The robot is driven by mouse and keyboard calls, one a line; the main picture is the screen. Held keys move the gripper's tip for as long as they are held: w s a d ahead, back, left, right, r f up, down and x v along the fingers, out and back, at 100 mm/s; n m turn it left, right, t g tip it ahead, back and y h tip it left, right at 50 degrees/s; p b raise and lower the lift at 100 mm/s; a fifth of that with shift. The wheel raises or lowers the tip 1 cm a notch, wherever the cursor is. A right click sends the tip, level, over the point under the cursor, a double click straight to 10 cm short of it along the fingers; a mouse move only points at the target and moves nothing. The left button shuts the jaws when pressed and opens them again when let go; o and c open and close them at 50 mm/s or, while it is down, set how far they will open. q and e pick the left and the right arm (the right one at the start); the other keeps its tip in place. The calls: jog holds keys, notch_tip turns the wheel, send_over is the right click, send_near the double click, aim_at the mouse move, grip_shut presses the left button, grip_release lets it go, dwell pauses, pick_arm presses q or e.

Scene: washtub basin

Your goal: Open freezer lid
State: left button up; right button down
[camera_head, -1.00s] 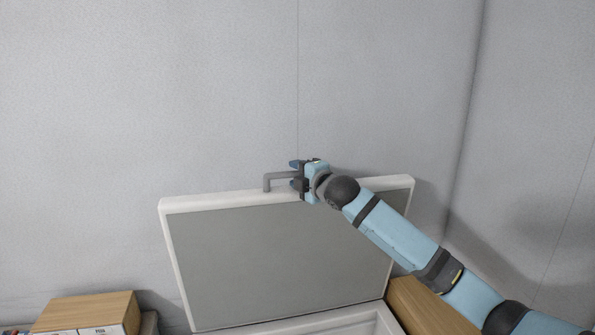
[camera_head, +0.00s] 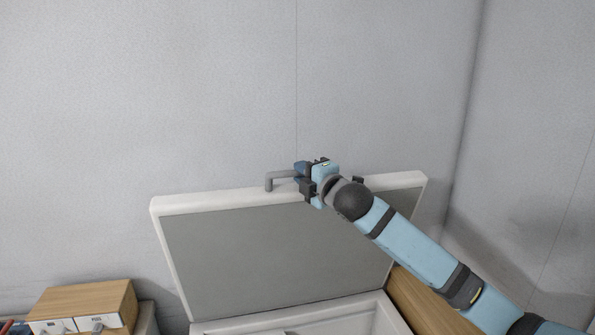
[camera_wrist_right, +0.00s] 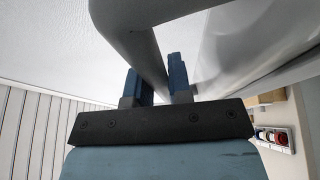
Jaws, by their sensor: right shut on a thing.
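The freezer lid (camera_head: 270,260) is raised and stands steeply tilted in the head view, its grey inner panel facing me. A grey bar handle (camera_head: 279,175) sticks up from its top edge. My right gripper (camera_head: 298,172) is at the handle and shut on it. In the right wrist view the handle (camera_wrist_right: 145,55) passes between the two blue fingers of my right gripper (camera_wrist_right: 160,78). The freezer body's white rim (camera_head: 350,305) shows below the lid, with part of the opening in sight. My left gripper is not in view.
A wooden box with white drawer fronts (camera_head: 90,303) stands at the lower left. A wooden surface (camera_head: 430,300) lies right of the freezer. Grey walls (camera_head: 150,100) rise behind the lid and at the right.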

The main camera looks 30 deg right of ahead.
jog(key=s+a+f+t+b, duration=0.1)
jog(key=s+b, duration=0.3)
jog(key=s, duration=0.4)
jog(key=shift+s+a+f+n+t+y, duration=0.15)
jog(key=shift+a+f+n+t+y, duration=0.2)
jog(key=shift+a+f, duration=0.4)
jog(key=c, duration=1.1)
grip_release()
jog(key=shift+d+f, duration=0.15)
jog(key=shift+d, duration=0.05)
jog(key=shift+o, duration=0.2)
jog(key=b+v, duration=0.4)
jog(key=v, duration=0.9)
jog(key=shift+s, duration=0.4)
